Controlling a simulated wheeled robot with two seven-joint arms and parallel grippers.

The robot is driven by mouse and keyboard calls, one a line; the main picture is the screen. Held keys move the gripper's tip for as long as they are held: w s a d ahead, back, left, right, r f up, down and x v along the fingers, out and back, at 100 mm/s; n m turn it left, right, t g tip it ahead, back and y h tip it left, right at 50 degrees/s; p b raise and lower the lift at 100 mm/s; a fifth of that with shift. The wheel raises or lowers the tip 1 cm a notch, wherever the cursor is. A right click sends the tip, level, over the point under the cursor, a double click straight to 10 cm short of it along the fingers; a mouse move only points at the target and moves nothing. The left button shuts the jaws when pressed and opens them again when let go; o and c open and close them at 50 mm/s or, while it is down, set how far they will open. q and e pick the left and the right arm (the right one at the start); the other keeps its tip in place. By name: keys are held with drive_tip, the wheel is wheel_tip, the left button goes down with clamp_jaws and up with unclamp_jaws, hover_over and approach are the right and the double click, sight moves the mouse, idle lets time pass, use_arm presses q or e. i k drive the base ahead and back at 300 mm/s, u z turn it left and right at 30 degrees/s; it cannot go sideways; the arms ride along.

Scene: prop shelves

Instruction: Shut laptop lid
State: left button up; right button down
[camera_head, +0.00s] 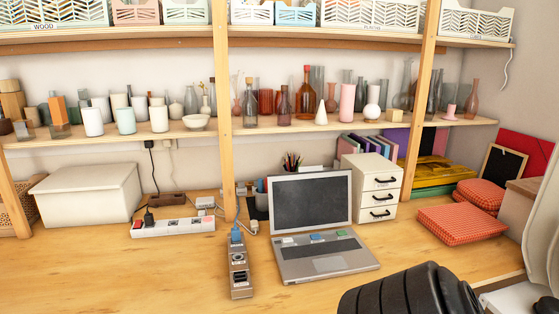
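An open silver laptop (326,265) stands on the wooden desk, right of centre. Its lid (311,201) is raised, with a dark screen facing me. Small coloured pieces, blue, green and whitish, lie along the upper part of its keyboard. A black ribbed part of my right arm shows at the bottom right, in front of the laptop's right corner. The gripper of that arm is not in the frame. My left gripper and arm are not in view.
A grey power strip (239,270) with a blue plug lies just left of the laptop. A white drawer unit (370,188) stands behind it on the right. Red checkered cushions (461,224) lie farther right. The front left of the desk (120,275) is clear.

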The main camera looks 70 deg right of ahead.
sight(311, 198)
drive_tip(key=k, duration=0.55)
drive_tip(key=z, duration=0.8)
